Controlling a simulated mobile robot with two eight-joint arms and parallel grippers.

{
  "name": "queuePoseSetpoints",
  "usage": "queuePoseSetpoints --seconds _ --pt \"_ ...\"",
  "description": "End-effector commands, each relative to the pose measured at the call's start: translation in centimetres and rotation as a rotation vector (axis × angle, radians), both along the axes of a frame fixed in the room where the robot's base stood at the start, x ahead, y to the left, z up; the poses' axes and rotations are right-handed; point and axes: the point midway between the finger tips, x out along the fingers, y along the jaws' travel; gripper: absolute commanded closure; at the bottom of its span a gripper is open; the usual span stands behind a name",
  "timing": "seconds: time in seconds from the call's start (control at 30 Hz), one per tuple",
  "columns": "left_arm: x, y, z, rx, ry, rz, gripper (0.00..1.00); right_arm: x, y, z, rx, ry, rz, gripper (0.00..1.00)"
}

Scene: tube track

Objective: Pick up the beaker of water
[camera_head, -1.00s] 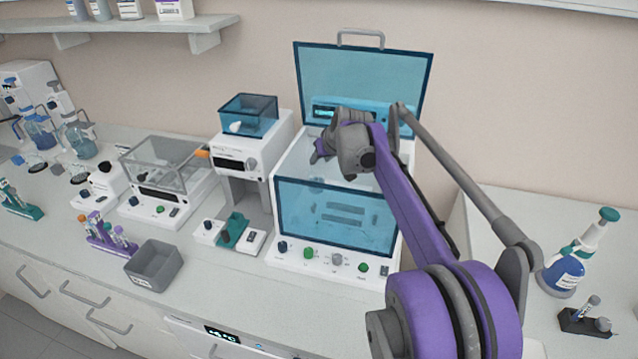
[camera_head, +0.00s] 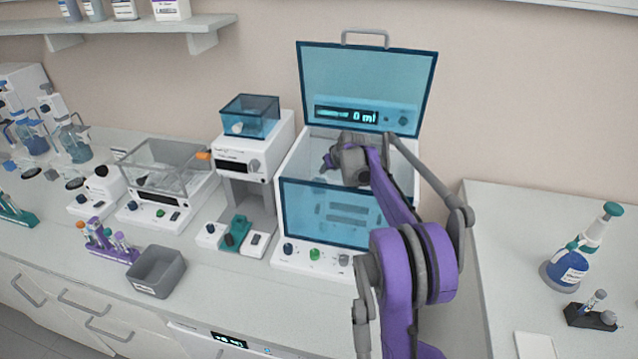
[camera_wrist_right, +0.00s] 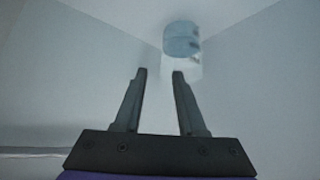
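In the right wrist view a pale blue cylinder (camera_wrist_right: 182,40), which looks like the beaker of water, is beyond my right fingertips and slightly to their right. My right gripper (camera_wrist_right: 160,74) is open, with nothing between its fingers. In the head view my right gripper (camera_head: 328,162) reaches into the open-topped white machine (camera_head: 300,252) with clear blue panels. The beaker cannot be made out in the head view; the machine or my arm may hide it. My left gripper is in neither view.
The machine's blue lid (camera_head: 365,80) stands raised behind my arm, and its display reads 0 ml. Its blue front panel (camera_head: 330,222) rises below my wrist. A grey bin (camera_head: 157,270) and a purple tube rack (camera_head: 108,246) stand left. A blue bottle (camera_head: 568,270) stands right.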

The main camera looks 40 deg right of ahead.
Motion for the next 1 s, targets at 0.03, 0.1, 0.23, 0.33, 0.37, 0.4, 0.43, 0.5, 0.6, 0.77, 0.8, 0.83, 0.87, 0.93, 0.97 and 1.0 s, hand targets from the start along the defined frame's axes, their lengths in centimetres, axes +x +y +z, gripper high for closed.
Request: queuePoseSetpoints --seconds 0.03,0.1,0.23,0.33,0.37,0.4,0.43,0.5,0.6,0.77,0.8,0.83,0.87,0.93,0.97,1.0 --pt "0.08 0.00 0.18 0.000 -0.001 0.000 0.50 0.58 -0.13 -0.41 0.000 -0.001 0.001 0.60" --pt "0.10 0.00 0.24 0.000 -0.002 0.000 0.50 0.98 -0.27 -0.93 0.000 -0.001 0.000 0.60" --pt "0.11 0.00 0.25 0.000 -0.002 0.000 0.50 1.20 -0.33 -1.29 0.000 0.000 0.000 0.60" --pt "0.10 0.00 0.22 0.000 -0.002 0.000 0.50 1.19 -0.32 -1.30 0.000 0.000 0.000 0.60" --pt "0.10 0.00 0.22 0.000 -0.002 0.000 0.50 1.18 -0.32 -1.30 0.000 0.000 0.000 0.60" --pt "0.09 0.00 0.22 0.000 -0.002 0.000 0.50 1.18 -0.32 -1.30 0.000 0.000 0.000 0.62" --pt "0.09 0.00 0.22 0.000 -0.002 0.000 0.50 1.18 -0.32 -1.30 0.000 0.000 0.000 0.68" --pt "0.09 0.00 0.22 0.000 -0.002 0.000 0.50 1.17 -0.32 -1.29 0.000 0.000 0.000 0.80" --pt "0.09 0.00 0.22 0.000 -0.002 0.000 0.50 1.17 -0.32 -1.28 0.000 0.000 0.000 0.98" --pt "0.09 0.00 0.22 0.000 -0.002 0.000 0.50 1.17 -0.32 -1.27 0.000 0.000 0.000 1.00" --pt "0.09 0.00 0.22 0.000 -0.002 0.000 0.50 1.17 -0.32 -1.27 0.000 0.000 0.000 1.00" --pt "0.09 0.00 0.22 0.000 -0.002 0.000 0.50 1.17 -0.32 -1.27 0.000 0.000 0.000 1.00" --pt "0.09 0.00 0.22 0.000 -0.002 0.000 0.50 1.17 -0.32 -1.27 0.000 0.000 0.000 1.00" --pt "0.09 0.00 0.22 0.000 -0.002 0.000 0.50 1.17 -0.32 -1.27 0.000 0.000 0.000 1.00" --pt "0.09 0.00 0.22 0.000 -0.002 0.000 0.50 1.16 -0.32 -1.26 0.000 0.000 0.000 1.00" --pt "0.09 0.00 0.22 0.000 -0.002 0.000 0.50 1.17 -0.32 -1.25 0.000 0.000 0.000 1.00"
